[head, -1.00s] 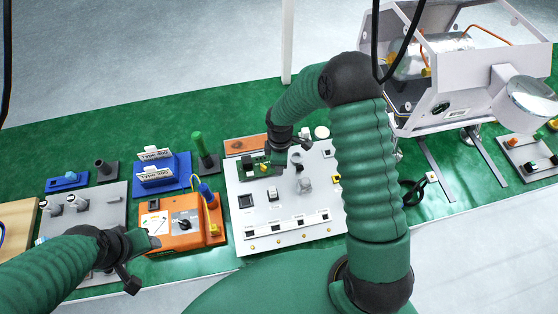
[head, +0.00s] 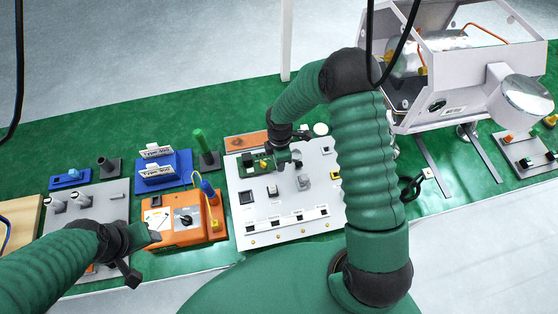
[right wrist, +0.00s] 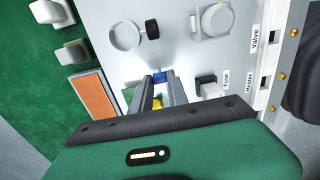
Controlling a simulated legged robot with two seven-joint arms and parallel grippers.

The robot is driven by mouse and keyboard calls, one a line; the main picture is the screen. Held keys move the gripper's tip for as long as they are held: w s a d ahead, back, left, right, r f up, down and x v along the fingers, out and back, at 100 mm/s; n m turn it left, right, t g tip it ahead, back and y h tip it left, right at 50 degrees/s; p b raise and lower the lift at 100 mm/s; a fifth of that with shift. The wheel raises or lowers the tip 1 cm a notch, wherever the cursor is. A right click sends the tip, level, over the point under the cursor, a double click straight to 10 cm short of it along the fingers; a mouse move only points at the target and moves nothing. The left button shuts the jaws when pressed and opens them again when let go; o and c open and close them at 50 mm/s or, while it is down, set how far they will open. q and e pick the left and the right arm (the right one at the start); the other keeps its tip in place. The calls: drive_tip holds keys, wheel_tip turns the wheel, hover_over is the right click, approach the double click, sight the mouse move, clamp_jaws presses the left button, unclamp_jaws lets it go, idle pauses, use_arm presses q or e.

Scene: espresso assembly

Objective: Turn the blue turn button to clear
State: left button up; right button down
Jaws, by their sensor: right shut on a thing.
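The blue turn button (right wrist: 160,76) shows in the right wrist view as a small blue piece between my right fingertips, on the white panel (right wrist: 105,12). My right gripper (right wrist: 162,84) is shut on it. In the head view my right gripper (head: 287,160) is low over the upper part of the white panel (head: 240,222) and hides the button. The button's setting cannot be read. My left gripper (head: 150,238) is beside the orange multimeter-like box (head: 165,237); whether its jaws are open cannot be seen.
A yellow part (right wrist: 157,102) lies below my right fingers. A dark knob (right wrist: 152,30), a grey round fitting (right wrist: 214,20) and the fuse switch (right wrist: 210,88) are close by on the panel. The white-framed machine (head: 440,110) stands at the right.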

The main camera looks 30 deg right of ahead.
drive_tip(key=c, duration=1.5)
unclamp_jaws()
drive_tip(key=shift+w+d+r, duration=0.15)
drive_tip(key=shift+w+r, duration=0.05)
drive_tip(key=shift+o, duration=1.1)
drive_tip(key=shift+s+f, duration=0.1)
drive_tip(key=shift+f, duration=0.05)
wheel_tip(320, 180, up, 17)
drive_tip(key=shift+f, duration=0.1)
